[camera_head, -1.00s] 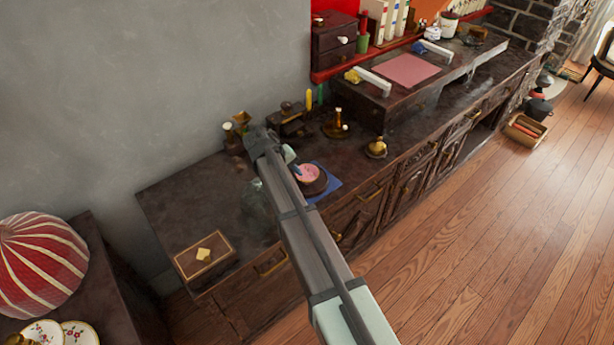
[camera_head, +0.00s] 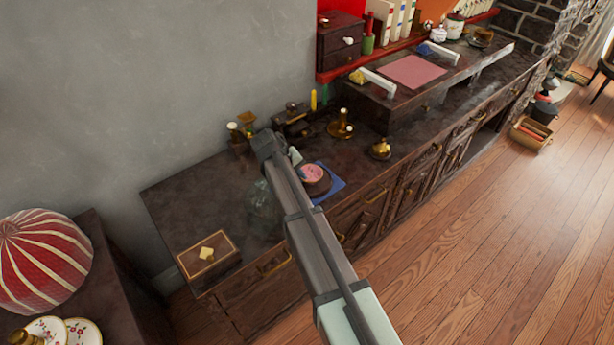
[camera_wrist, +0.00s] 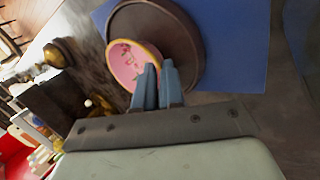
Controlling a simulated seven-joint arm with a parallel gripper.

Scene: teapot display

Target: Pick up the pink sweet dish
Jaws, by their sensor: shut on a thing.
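In the head view the pink dish (camera_head: 312,173) shows over the dark round stand (camera_head: 318,187), partly behind my arm. My gripper's fingers (camera_head: 296,158) are beside it there. I cannot tell from the views whether the dish is clear of the stand.
A blue mat (camera_head: 333,184) lies under the stand. A clear glass vessel (camera_head: 262,203) stands left of my arm. A brass bell (camera_head: 380,149) stands to the right, and a wooden box (camera_head: 208,256) sits at the cabinet's near left. Brass items stand along the wall.

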